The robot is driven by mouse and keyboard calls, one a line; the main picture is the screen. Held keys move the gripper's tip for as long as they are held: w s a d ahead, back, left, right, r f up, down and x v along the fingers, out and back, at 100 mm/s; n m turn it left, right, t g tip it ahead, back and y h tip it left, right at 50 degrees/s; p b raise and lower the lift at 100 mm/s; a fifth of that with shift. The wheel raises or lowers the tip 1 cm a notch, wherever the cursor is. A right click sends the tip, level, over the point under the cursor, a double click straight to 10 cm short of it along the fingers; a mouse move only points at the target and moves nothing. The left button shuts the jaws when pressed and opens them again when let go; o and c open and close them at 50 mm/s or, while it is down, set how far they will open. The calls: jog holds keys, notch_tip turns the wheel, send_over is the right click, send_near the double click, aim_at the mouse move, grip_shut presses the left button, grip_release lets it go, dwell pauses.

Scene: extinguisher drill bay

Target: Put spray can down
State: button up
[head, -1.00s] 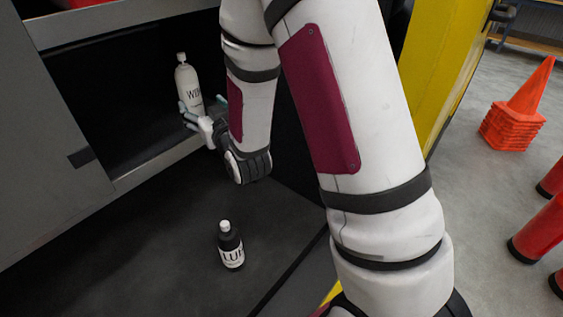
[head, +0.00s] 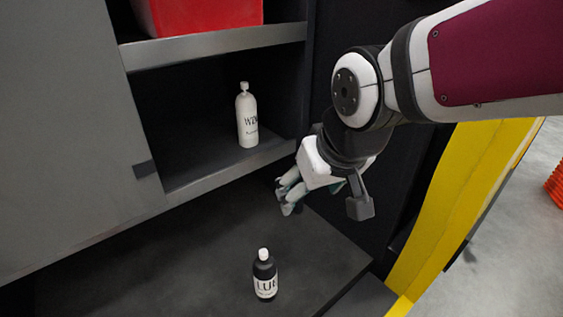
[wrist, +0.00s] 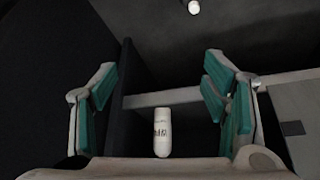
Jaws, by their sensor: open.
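The white spray can (head: 247,117) with dark lettering stands upright on the shelf of the cabinet in the head view. It also shows in the wrist view (wrist: 162,135), apart from the fingers and seen between them. My gripper (head: 286,196) is open and empty, in front of the shelf, to the right of and below the can in the head view. Its teal-padded fingers also spread wide in the wrist view (wrist: 165,95).
A black bottle (head: 265,276) with a white cap stands on the dark surface (head: 190,270) below. A red bin (head: 200,12) sits on the shelf above. The shelf's grey front edge (head: 225,174) and a yellow panel (head: 465,190) border the space.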

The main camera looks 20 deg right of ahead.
jog(key=s+r+g, duration=0.1)
jog(key=s+g, duration=0.3)
jog(key=s, duration=1.3)
jog(key=shift+d, duration=0.15)
jog(key=shift+w+r, duration=0.1)
notch_tip(320, 180, up, 18)
jog(key=t+p, duration=0.2)
jog(key=p, duration=1.3)
jog(key=shift+f+t+p, duration=0.25)
jog(key=shift+t+p, duration=0.15)
